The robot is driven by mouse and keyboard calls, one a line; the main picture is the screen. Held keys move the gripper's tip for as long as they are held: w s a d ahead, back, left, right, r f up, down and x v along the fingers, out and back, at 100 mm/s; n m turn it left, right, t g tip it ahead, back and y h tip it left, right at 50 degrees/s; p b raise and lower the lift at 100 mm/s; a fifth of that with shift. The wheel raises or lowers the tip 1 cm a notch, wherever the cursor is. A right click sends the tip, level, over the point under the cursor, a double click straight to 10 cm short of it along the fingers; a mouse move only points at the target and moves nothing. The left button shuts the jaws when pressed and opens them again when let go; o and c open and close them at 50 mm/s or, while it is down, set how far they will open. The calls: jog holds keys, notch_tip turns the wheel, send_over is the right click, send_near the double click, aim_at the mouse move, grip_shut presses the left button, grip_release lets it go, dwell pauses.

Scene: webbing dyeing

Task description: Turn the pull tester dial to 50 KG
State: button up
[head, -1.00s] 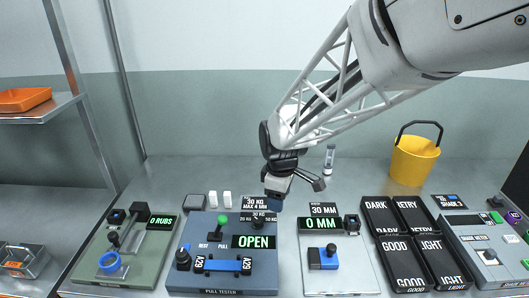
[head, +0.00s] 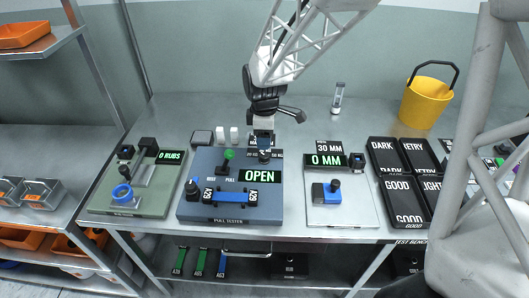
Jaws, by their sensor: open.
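The pull tester (head: 238,213) is a blue-grey box on the table with a green-knobbed lever (head: 229,154) at its back, near REST and PULL labels. Its display (head: 259,177) reads OPEN in green. My gripper (head: 264,148) is open and points down over the tester's back right corner, at the dial. It hides most of the dial and its KG labels, so the dial setting cannot be read. Whether the fingers touch the dial cannot be told.
A green device (head: 132,196) reading 0 RUBS stands left. A grey device (head: 338,205) reading 0 MM stands right. Black labelled trays (head: 403,201) and a yellow bucket (head: 427,101) are further right. My own structure covers the lower right.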

aim_at(264, 155)
jog(key=shift+f, duration=0.15)
jog(key=shift+f, duration=3.7)
jog(key=shift+c, duration=0.2)
jog(key=c, duration=0.9)
